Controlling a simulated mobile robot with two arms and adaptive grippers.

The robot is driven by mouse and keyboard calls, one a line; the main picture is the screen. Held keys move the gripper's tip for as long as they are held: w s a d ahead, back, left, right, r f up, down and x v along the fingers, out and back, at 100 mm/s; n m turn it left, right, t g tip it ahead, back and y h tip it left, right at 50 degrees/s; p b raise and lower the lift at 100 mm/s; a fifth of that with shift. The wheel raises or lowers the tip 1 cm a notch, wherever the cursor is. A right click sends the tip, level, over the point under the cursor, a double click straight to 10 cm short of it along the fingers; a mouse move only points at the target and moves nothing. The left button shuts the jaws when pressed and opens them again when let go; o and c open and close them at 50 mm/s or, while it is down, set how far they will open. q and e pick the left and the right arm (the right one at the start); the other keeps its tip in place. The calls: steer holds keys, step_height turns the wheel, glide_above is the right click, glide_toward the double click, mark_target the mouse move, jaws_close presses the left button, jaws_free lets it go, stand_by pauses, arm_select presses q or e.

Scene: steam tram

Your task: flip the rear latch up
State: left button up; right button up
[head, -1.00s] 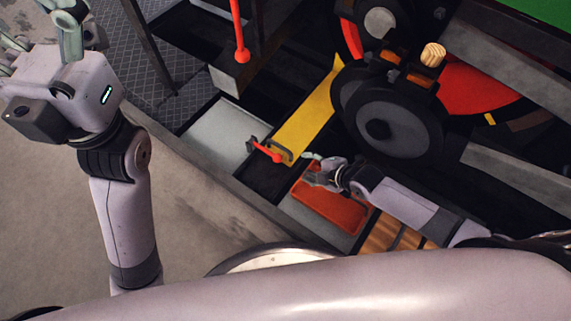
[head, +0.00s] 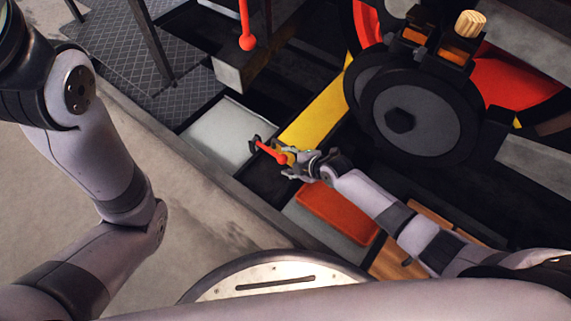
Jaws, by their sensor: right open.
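The latch is a short red lever (head: 268,152) with a dark bracket at its left end. It lies low beside the near end of a yellow plate (head: 318,112). My right gripper (head: 290,161) is open at the lever's right end, with its fingers around or just beside that end. I cannot tell whether they touch it, as the fingers partly cover this spot. My left arm stands at the left of the head view, and its gripper is out of the frame.
An orange-red tray (head: 338,212) lies below my right forearm. Large black wheels (head: 415,118) stand at the right. Another red lever (head: 246,25) rises at the top. A pale flat panel (head: 215,133) lies left of the latch, and the floor at left is clear.

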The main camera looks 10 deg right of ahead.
mark_target(270, 151)
steer(key=shift+b+x, duration=0.6)
steer(key=shift+x, duration=0.75)
jaws_close()
